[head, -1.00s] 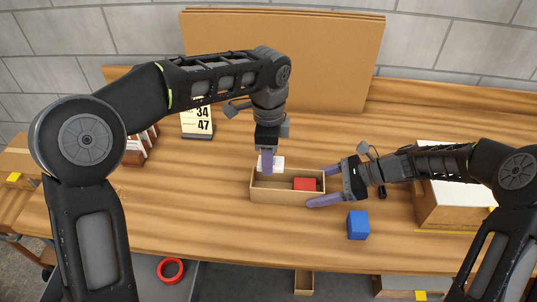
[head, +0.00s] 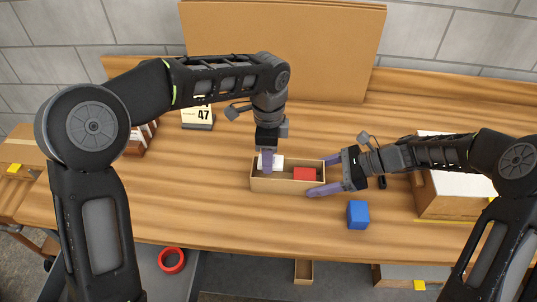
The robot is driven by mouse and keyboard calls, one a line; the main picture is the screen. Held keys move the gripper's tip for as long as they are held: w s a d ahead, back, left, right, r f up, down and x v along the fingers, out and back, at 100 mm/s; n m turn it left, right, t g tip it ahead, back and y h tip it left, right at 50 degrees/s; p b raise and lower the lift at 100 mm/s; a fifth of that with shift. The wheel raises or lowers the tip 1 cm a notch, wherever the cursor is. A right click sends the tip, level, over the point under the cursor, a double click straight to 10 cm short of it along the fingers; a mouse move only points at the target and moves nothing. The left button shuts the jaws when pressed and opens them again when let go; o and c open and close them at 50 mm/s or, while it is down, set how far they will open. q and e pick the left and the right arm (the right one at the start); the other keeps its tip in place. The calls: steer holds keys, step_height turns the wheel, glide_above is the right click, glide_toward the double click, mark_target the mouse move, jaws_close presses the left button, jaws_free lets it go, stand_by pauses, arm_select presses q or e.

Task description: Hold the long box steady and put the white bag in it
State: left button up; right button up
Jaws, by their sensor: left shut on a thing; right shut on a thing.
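The long box (head: 288,186) is an open tan box on the table. A red block (head: 305,174) lies in its right part. The white bag (head: 277,161) is at the left part of the box, by the far wall. My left gripper (head: 267,164) points down over that left part and is shut on the white bag; its fingers hide some of the bag. My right gripper (head: 324,175) is at the box's right end, its fingers on the far and near sides, shut on the box. Whether the bag touches the box floor I cannot tell.
A blue cube (head: 358,215) stands right of the box, near my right gripper. A white-topped carton (head: 445,200) is at the right. A calendar (head: 198,117) and a large cardboard panel (head: 290,50) stand behind. A red ring (head: 171,260) lies below the table's front edge.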

arm_select(q)
steer(key=shift+f, duration=0.25)
stand_by(0.4)
steer(key=o, duration=1.4)
step_height(320, 180, up, 8)
steer(key=shift+f, duration=0.25)
stand_by(0.3)
arm_select(e)
steer(key=o, duration=1.3)
